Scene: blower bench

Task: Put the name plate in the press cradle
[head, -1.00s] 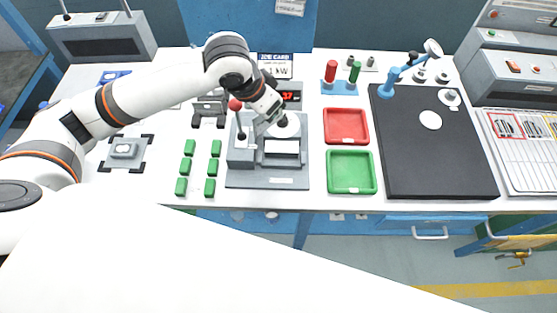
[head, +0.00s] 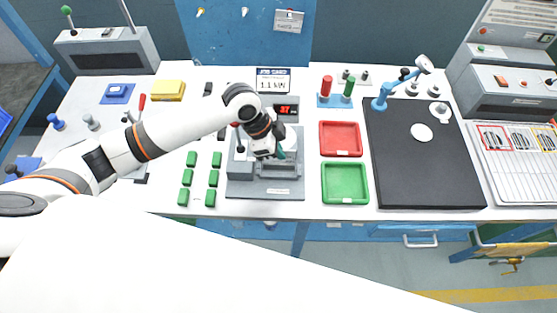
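My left gripper (head: 282,155) is over the press, just behind and above the cradle, pointing down. Its fingers are small and partly hidden by the wrist; a teal patch shows beside them. I cannot tell whether they hold anything. I cannot make out the name plate for certain; no bright plate shows in the cradle. My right gripper is not in view.
Several green blocks (head: 187,177) lie left of the press. A red tray (head: 340,138) and a green tray (head: 345,183) lie to its right, then a black mat (head: 425,165). A job card (head: 273,80) and red display (head: 288,108) stand behind the press.

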